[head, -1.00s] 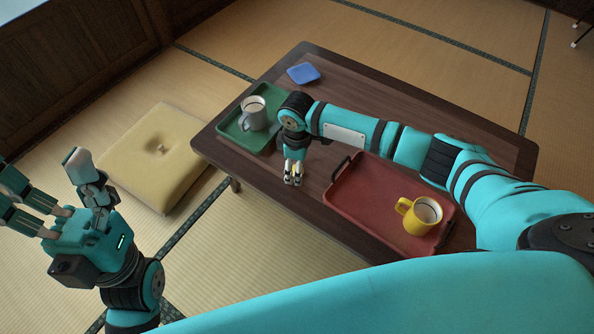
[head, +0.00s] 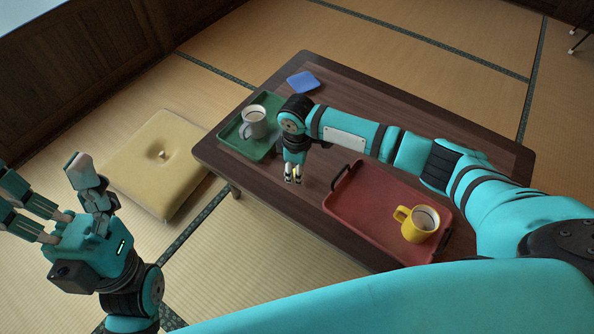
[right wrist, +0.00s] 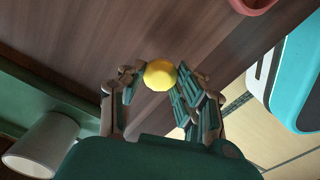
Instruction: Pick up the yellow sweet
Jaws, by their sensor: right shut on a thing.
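The yellow sweet (right wrist: 160,73) is a small faceted ball between the fingertips of my right gripper in the right wrist view. My right gripper (head: 293,178) is shut on it and points down over the dark wooden table, between the green tray and the red tray. In the head view the sweet is mostly hidden by the fingers; only a trace of yellow shows. I cannot tell how far it is above the tabletop. My left gripper (head: 48,200) is open and empty at the left, over the floor and away from the table.
The low table (head: 330,88) holds a green tray (head: 232,139) with a white mug (head: 254,122), a red tray (head: 357,205) with a yellow mug (head: 418,224), and a blue square (head: 303,82) at the back. A yellow cushion (head: 150,185) lies left on the tatami.

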